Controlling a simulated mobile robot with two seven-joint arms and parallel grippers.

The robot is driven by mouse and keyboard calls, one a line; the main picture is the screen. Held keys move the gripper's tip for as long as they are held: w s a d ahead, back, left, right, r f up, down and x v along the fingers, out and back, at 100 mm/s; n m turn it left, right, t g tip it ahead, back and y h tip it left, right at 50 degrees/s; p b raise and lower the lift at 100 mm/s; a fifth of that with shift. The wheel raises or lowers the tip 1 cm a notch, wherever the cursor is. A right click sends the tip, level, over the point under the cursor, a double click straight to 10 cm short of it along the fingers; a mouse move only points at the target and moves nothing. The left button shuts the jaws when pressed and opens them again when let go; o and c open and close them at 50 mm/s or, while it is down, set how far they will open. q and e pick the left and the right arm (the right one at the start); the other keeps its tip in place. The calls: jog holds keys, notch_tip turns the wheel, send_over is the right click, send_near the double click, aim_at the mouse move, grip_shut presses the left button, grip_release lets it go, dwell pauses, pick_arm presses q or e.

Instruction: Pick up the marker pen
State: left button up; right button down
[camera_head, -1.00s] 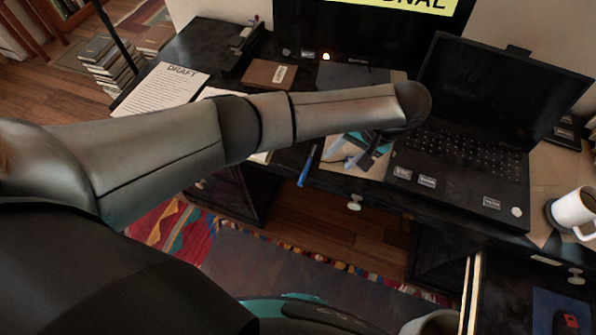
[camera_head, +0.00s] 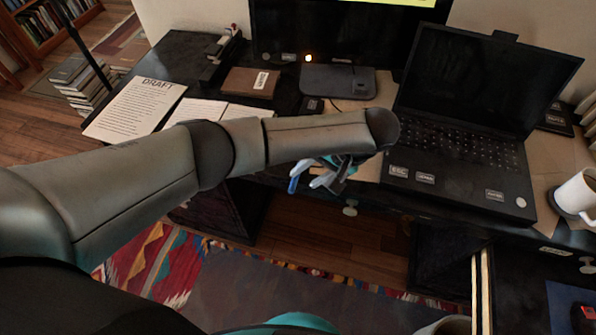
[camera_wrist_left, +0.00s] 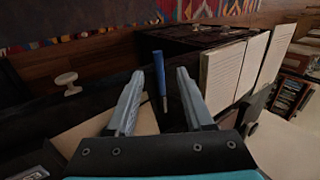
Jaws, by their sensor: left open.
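The marker pen is blue; its end (camera_head: 293,184) shows at the desk's front edge, just left of my left gripper (camera_head: 308,175). The rest of it is hidden behind the fingers and arm. In the left wrist view the pen (camera_wrist_left: 159,72) lies lengthwise between the two fingers of my left gripper (camera_wrist_left: 160,76), with a gap on each side. The gripper is open and holds nothing. Whether the fingers are level with the pen I cannot tell. My right gripper is in neither view.
A laptop (camera_head: 460,140) stands open right of the gripper. An open notebook (camera_head: 195,110), a DRAFT sheet (camera_head: 137,108) and a brown book (camera_head: 250,82) lie to the left. A white mug (camera_head: 577,195) is far right. A drawer knob (camera_head: 350,208) sits below the desk edge.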

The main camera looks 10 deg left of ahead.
aim_at(294, 186)
pick_arm(q)
jog(key=b+x, duration=0.1)
jog(key=x, duration=0.4)
jog(key=shift+f+b, duration=0.2)
jog(key=shift+b, duration=0.15)
grip_shut()
